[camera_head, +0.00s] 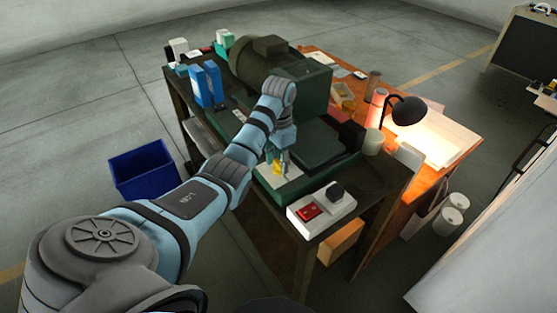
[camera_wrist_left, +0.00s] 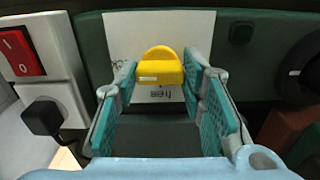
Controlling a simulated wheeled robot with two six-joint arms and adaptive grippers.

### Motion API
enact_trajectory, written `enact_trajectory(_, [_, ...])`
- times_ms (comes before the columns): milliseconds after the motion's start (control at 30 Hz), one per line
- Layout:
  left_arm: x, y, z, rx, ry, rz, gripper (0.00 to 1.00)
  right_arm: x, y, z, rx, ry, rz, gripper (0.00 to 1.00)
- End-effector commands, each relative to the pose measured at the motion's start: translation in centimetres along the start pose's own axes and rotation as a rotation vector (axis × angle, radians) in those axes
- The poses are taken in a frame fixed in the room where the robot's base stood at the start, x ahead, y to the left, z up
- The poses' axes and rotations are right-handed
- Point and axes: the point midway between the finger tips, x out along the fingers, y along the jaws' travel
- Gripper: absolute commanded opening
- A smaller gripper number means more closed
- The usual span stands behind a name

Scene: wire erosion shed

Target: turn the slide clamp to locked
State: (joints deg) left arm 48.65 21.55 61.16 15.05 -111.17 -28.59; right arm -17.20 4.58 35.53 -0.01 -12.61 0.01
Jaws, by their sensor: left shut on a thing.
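The slide clamp shows as a yellow knob (camera_wrist_left: 158,74) with a rounded top and a pale mark on its front face. It stands in front of a white label sheet (camera_wrist_left: 185,30), which also shows in the head view as a pale patch on the green machine. Upside-down lettering like "free" shows just below the knob; more lettering at its left is partly covered by a finger. My left gripper (camera_wrist_left: 160,82) has its teal-padded fingers on both sides of the knob and is shut on it. In the head view the left gripper (camera_head: 281,163) hides most of the knob. My right gripper is not in view.
A green motor (camera_head: 258,58) and blue holders (camera_head: 206,84) are farther back. A lit lamp (camera_head: 408,110) stands right. A blue bin (camera_head: 142,170) sits on the floor left.

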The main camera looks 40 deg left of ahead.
Motion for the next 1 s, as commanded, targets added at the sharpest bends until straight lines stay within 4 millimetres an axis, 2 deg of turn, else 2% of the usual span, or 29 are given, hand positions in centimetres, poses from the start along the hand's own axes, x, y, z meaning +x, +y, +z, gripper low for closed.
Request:
enact_trajectory(233, [0.09,0.09,0.0,0.003,-0.001,0.003,0.09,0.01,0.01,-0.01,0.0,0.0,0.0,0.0])
enact_trajectory(267, [0.09,0.09,0.0,0.003,-0.001,0.003,0.4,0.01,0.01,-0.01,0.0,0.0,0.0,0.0])
enact_trajectory(367, [0.08,0.09,0.0,0.002,-0.001,0.002,0.56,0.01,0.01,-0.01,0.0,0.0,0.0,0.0])
enact_trajectory(767, [0.01,0.02,0.01,-0.048,0.0,0.001,0.57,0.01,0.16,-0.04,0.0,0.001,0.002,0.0])
enact_trajectory(867, [0.01,0.02,0.0,-0.183,0.0,0.001,0.57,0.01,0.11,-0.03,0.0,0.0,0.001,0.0])
enact_trajectory(1000, [0.01,0.01,0.0,-0.523,0.0,0.001,0.57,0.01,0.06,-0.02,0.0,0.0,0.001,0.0])
